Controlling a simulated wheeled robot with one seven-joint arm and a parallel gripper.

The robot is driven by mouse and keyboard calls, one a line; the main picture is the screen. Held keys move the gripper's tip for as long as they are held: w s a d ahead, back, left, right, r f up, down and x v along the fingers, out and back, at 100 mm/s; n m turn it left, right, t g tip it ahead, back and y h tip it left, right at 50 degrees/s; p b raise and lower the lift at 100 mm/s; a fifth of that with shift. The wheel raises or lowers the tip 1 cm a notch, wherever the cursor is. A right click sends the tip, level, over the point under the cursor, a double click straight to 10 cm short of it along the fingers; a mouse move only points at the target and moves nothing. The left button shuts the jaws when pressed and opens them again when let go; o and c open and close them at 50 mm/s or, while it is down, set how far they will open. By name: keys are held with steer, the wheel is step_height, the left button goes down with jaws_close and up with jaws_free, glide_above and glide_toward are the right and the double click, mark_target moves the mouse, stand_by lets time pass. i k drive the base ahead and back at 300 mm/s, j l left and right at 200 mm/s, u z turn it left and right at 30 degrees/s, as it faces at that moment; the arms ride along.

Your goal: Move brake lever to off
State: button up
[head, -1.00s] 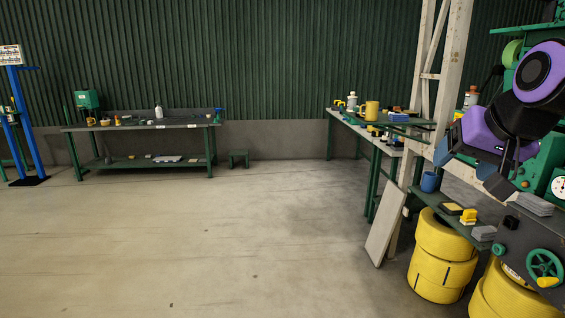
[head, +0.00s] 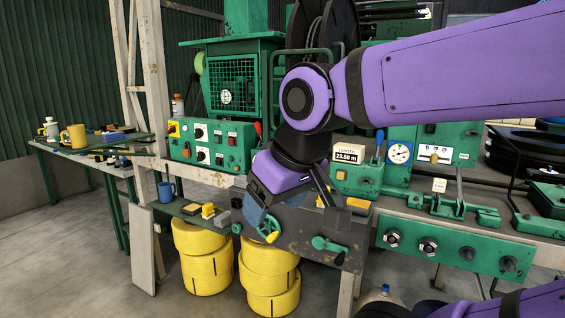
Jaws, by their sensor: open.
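I cannot tell for sure which handle is the brake lever, as no readable label names it. A lever with a red knob (head: 258,129) stands upright at the right end of the green control box. A lever with a blue knob (head: 379,137) stands beside the round gauge. A green crank handle (head: 329,243) sits on the front of the dark panel.
A green control box (head: 215,143) with knobs stands at left. A length display (head: 346,154) reads 23.50 m. Yellow coils (head: 204,255) stand under the bench. Open floor is at far left.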

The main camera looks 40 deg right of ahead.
mark_target(258, 126)
steer(key=z, duration=0.9)
